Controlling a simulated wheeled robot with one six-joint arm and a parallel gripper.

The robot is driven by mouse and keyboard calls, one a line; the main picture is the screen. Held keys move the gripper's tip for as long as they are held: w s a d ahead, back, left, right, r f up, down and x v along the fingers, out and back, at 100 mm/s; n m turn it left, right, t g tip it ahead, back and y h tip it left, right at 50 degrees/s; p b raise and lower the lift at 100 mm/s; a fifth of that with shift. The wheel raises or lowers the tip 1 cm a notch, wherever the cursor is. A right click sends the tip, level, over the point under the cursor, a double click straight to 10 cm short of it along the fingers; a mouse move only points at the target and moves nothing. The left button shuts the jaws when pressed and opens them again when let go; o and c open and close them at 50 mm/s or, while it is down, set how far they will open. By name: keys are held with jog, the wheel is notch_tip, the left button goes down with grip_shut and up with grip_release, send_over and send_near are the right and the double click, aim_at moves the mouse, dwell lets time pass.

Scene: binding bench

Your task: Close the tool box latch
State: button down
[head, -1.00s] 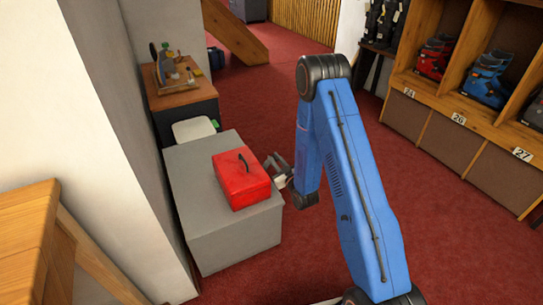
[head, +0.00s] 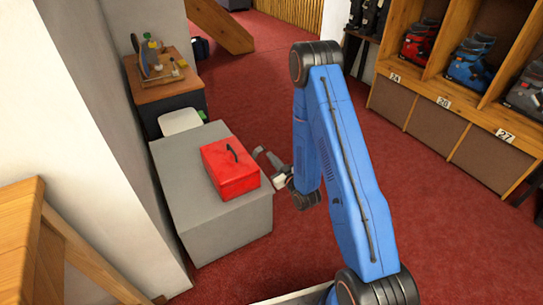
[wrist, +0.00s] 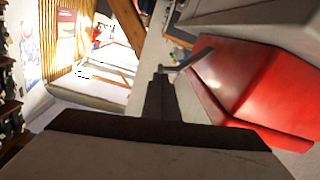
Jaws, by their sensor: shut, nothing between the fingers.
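The red tool box (head: 230,172) sits on the grey bench with its lid down and a dark handle on top. In the wrist view its red side (wrist: 245,85) fills the right. A grey metal strip (wrist: 190,61), which looks like the latch, sticks out beside the box near the fingertips. My gripper (head: 272,168) is just right of the box, above the bench's right edge. In the wrist view my gripper (wrist: 161,85) shows its dark fingers together, with nothing held. I cannot tell whether they touch the strip.
The grey bench (head: 200,235) has bare top around the box. A wooden desk (head: 165,85) with small tools and a white seat (head: 180,121) stand behind it. A pale wall (head: 100,130) borders the left. Red carpet (head: 400,210) is open on the right, before the boot shelves (head: 455,135).

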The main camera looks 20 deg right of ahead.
jog(key=s+d+m+g+y, duration=0.15)
jog(key=d+m+y, duration=0.25)
jog(key=d+m, duration=1)
jog(key=w+a+m, duration=0.3)
jog(key=w+a, duration=0.4)
jog(key=a, duration=0.6)
jog(key=shift+w+m, duration=0.15)
jog(key=shift+m, duration=0.25)
jog(key=shift+f, duration=0.1)
jog(key=shift+w, duration=0.1)
